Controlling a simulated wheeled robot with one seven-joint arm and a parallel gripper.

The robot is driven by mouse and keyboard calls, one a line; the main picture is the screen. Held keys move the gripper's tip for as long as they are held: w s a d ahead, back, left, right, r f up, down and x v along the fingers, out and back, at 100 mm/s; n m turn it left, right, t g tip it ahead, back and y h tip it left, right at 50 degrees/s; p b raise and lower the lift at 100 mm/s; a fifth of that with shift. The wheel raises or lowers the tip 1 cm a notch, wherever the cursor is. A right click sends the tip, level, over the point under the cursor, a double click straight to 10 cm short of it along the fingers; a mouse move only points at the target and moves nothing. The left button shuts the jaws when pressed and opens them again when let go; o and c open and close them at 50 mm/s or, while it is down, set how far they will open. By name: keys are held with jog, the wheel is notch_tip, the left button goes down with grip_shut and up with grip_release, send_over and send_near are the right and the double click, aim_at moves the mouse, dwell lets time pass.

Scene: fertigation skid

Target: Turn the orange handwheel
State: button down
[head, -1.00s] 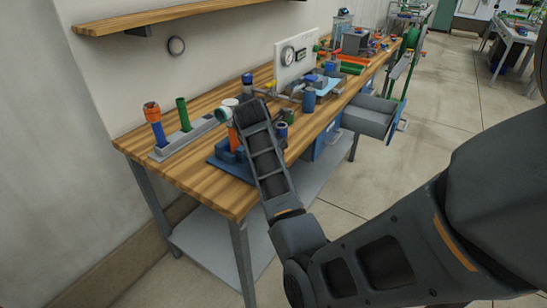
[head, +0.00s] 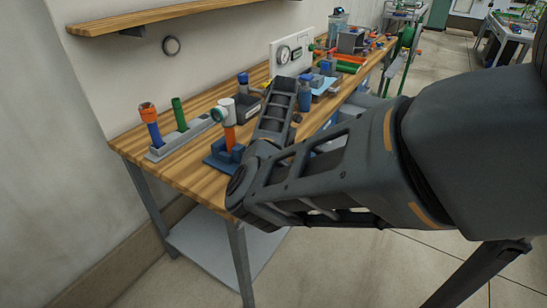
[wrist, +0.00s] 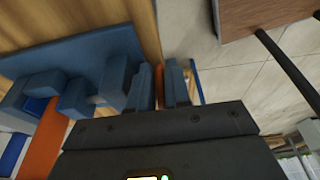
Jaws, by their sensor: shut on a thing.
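In the wrist view, the two blue-grey fingers of my gripper (wrist: 161,84) are closed on a narrow orange piece (wrist: 160,87). It looks like the orange handwheel seen edge-on; most of it is hidden by the fingers and the dark gripper body. A blue fixture (wrist: 100,45) lies just left of the fingers, with a broad orange post (wrist: 45,140) further left. My arm hides my gripper and the handwheel there.
The wooden bench (head: 185,180) runs away along the wall. A grey rack (head: 183,140) with an orange-topped blue tool and a green tube stands at left. A white gauge panel (head: 291,54) and a blue bottle (head: 305,93) stand beyond my arm.

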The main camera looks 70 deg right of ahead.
jog(key=shift+f, duration=0.1)
dwell(0.5)
jog(key=c, duration=1.4)
grip_release()
jog(key=shift+y, duration=0.3)
jog(key=shift+c, duration=0.2)
jog(key=v, duration=0.7)
jog(key=shift+r, duration=0.4)
jog(key=shift+d, duration=0.1)
